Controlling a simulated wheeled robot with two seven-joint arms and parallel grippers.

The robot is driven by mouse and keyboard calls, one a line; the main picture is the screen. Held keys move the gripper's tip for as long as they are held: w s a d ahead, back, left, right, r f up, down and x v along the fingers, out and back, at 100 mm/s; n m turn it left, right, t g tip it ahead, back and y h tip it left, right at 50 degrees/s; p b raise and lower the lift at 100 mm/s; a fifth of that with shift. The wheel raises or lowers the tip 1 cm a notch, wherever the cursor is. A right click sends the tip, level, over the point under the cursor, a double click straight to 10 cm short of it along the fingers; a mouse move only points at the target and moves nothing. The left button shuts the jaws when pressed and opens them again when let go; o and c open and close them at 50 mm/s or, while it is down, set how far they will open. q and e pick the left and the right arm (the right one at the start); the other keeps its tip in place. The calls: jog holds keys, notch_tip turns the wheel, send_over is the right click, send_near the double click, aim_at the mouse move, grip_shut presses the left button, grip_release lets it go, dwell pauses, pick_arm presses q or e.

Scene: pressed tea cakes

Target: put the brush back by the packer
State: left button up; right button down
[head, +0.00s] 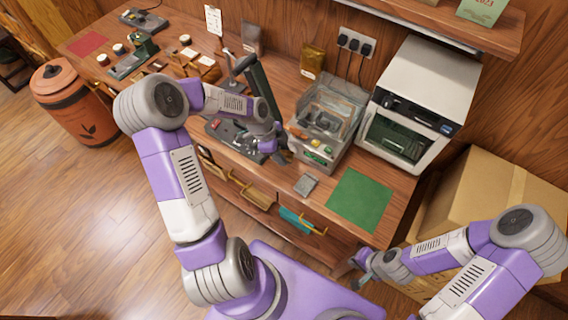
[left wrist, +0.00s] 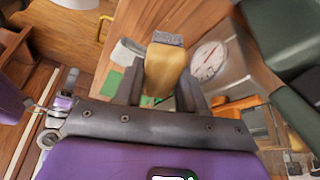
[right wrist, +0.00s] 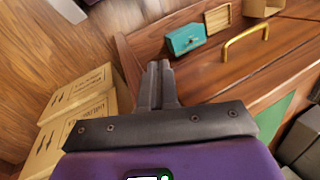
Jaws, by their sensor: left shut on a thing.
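The brush (left wrist: 165,72) has a tan wooden handle and a grey bristle end. My left gripper (left wrist: 160,88) is shut on its handle, with the grey end pointing away from the wrist. In the head view my left gripper (head: 282,157) is over the front of the counter, just left of the packer (head: 318,128), a metal machine with a clear lid. The brush is too small to make out there. The packer's dial side (left wrist: 207,60) shows in the left wrist view. My right gripper (right wrist: 158,85) is shut and empty, low before the counter's right end (head: 362,260).
A green mat (head: 360,200) and a small grey block (head: 306,185) lie on the counter right of my left gripper. A white oven (head: 420,105) stands behind the mat. A teal box (right wrist: 186,39) is in the front below the counter. Cardboard boxes (right wrist: 75,120) stand at right.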

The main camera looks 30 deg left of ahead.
aim_at(286, 171)
pick_arm(q)
notch_tip(286, 171, down, 3)
jog(key=shift+s+f, duration=0.1)
jog(key=shift+f, duration=2.3)
jog(key=shift+f, duration=0.15)
jog(key=o, duration=1.1)
jog(key=shift+r, duration=0.3)
jog(key=v, duration=1.1)
jog(key=shift+a+r+p, duration=0.15)
jog(key=shift+r+p, duration=0.2)
